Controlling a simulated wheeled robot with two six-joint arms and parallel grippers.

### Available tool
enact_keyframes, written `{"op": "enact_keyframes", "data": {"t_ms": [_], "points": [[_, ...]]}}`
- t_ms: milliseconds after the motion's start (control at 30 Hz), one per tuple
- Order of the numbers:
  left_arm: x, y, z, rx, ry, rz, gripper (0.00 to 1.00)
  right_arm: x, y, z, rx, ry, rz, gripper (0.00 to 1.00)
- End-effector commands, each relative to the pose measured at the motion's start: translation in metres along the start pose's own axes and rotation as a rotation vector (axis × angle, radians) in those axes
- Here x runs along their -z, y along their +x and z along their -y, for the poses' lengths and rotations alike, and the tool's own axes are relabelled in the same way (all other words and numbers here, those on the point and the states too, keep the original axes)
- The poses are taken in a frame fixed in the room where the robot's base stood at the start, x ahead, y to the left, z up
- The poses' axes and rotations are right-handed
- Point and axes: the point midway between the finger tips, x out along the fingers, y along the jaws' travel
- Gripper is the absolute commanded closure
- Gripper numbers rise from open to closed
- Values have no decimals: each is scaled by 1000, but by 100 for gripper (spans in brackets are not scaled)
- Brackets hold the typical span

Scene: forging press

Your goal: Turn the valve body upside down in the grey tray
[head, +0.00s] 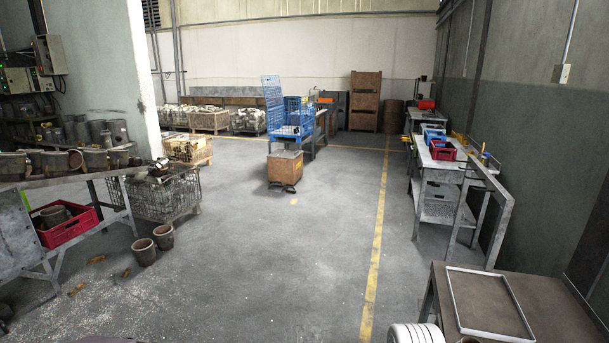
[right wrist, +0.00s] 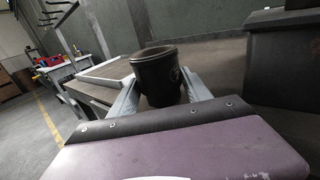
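The grey tray (head: 477,271) is a shallow, thin-rimmed rectangle on a brown table at the lower right of the head view, and it looks empty there. Its pale rim also shows left of centre in the right wrist view (right wrist: 100,68). A dark, cup-shaped valve body (right wrist: 157,78) stands with a round rim at its top, between the two light grey fingers of my right gripper (right wrist: 160,92). The fingers press on its two sides, and its lower part is hidden. My left gripper is in neither view.
The brown table (head: 560,310) has bare surface right of the tray. A workbench (head: 437,205) with red and blue bins stands beyond it along the right wall. A blue cage trolley (head: 290,105) stands farther back.

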Motion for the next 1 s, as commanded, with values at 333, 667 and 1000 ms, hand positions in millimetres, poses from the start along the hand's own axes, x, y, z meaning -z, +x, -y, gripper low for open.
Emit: {"op": "enact_keyframes", "data": {"t_ms": [333, 667, 1000], "points": [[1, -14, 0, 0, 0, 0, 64, -17, 0, 0, 0, 1, 2, 89], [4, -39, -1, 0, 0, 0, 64, -50, 0, 0, 0, 1, 2, 89], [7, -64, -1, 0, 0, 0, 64, -81, 0, 0, 0, 1, 2, 89]]}}
